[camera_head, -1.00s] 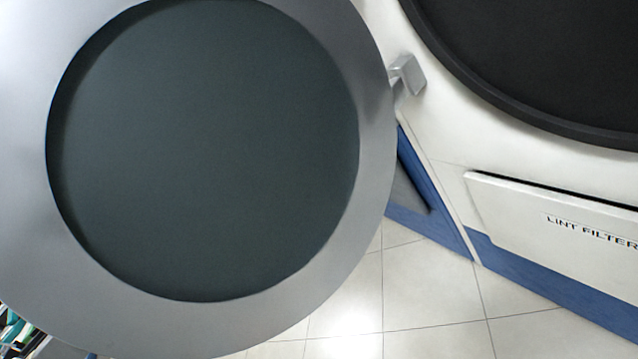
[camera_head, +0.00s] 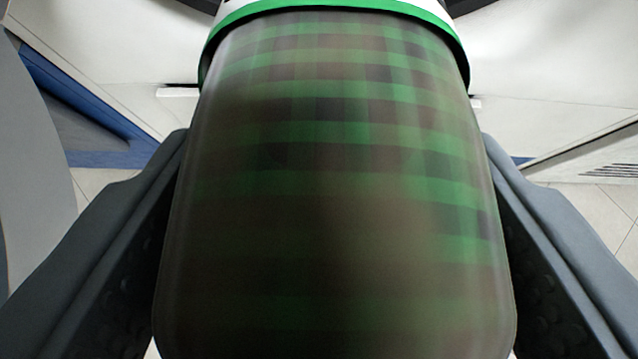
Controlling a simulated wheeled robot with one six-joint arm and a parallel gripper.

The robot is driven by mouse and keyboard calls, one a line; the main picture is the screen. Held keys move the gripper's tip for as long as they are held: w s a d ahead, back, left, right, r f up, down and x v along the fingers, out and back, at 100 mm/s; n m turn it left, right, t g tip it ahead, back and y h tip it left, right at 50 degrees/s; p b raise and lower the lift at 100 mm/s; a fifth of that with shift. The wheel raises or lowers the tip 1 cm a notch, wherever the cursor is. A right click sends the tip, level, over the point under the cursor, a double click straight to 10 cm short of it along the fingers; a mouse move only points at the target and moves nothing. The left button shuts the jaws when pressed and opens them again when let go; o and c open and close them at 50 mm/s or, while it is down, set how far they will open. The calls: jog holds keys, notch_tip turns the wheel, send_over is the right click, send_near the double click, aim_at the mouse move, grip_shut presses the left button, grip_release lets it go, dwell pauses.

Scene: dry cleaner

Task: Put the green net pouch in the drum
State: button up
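The green net pouch (camera_head: 340,185), with a green and brown check pattern and a bright green and white band at its far end, fills the middle of the view. My gripper (camera_head: 336,145) has one dark grey finger along each side of the pouch, seemingly touching both sides and holding it. The drum's dark rim (camera_head: 468,7) shows only as a sliver at the top edge, beyond the pouch's banded end. The pouch hides most of the machine front, and the drum's inside is out of view.
The grey round door (camera_head: 30,170) stands open at the left edge. The white machine front (camera_head: 560,50) lies ahead, with a blue lower panel (camera_head: 85,110) at left. Light floor tiles (camera_head: 605,215) show at right.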

jog(key=w+f, duration=0.3)
jog(key=w, duration=3.5)
jog(key=shift+f, duration=0.15)
jog(key=o, duration=1.3)
jog(key=shift+s, duration=0.1)
jog(key=v, duration=1.7)
jog(key=shift+s, duration=0.1)
